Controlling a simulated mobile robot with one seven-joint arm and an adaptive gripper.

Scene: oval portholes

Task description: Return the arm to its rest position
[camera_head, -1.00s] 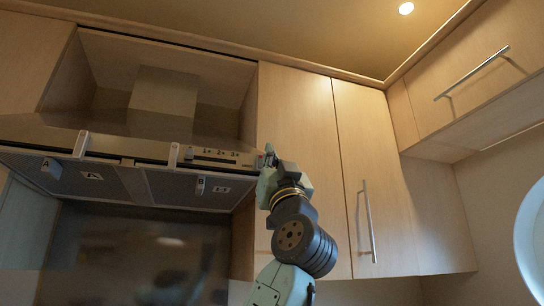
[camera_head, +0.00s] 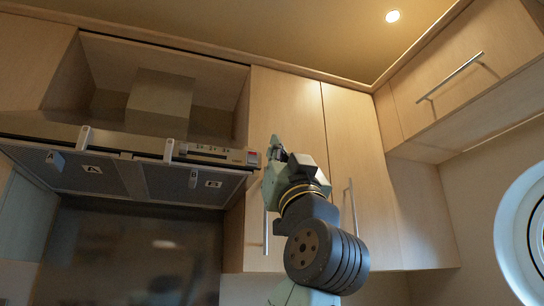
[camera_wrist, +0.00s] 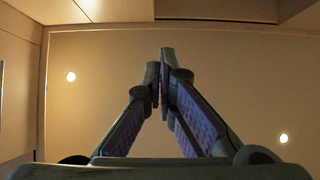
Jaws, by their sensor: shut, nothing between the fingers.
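My gripper (camera_head: 275,146) is at the top of my raised arm, in front of the wooden cupboard doors and just right of the cooker hood. In the wrist view my gripper (camera_wrist: 161,72) points up at the ceiling, its two fingers meeting at the tips with nothing between them. My arm stands bent upward from the bottom of the head view.
The cooker hood (camera_head: 120,140) with labels A and B hangs at the left. Tall cupboard doors (camera_head: 355,150) with bar handles stand behind my arm. A cupboard (camera_head: 455,85) is at the upper right, and an oval porthole (camera_head: 525,235) at the right edge.

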